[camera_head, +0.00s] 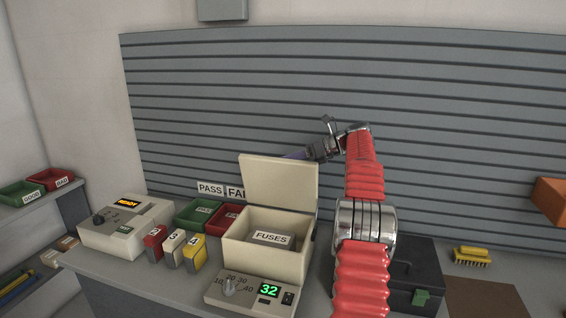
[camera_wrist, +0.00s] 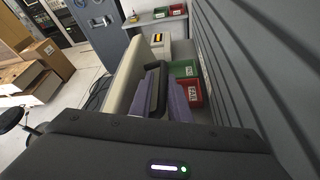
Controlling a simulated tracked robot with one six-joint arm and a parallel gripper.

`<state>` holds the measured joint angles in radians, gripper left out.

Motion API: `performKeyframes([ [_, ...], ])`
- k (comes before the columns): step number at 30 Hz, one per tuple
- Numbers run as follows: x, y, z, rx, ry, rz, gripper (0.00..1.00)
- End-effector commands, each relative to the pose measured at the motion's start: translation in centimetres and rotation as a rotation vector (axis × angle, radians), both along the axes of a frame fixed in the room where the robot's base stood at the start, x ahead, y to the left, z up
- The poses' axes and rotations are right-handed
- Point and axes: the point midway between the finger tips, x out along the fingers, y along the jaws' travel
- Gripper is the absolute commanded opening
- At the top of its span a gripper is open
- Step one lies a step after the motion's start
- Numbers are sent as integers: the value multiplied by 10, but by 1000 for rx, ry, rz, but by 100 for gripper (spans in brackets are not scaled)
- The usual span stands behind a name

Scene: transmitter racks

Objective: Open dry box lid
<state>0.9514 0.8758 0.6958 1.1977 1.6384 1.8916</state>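The dry box (camera_head: 262,258) is a cream box on the bench with a panel reading 32 in green. Its cream lid (camera_head: 278,183) stands raised, nearly upright, at the back, so the box is open. A FUSES label (camera_head: 271,239) shows inside. My gripper (camera_head: 293,155) is behind the lid's upper part, its fingers partly hidden by it. In the wrist view, the purple fingers (camera_wrist: 180,103) are beside a cream panel (camera_wrist: 125,75) that looks like the lid. A dark piece shows by the fingers. I cannot tell whether they grip or touch anything.
A READY unit (camera_head: 125,225) and several small numbered boxes (camera_head: 173,248) stand left of the dry box. Green (camera_head: 192,213) and red (camera_head: 229,219) bins sit behind. A black case (camera_head: 415,285) and yellow brush (camera_head: 471,256) lie right. The slatted wall (camera_head: 430,120) is close behind my gripper.

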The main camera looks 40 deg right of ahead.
Motion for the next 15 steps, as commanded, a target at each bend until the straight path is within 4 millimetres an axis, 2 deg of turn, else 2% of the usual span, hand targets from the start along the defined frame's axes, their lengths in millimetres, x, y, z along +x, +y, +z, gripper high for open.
performKeyframes([
  [8, -10, -9, 5, -1, -2, -3, 17],
  [15, -35, -31, 16, -1, -1, -4, 17],
])
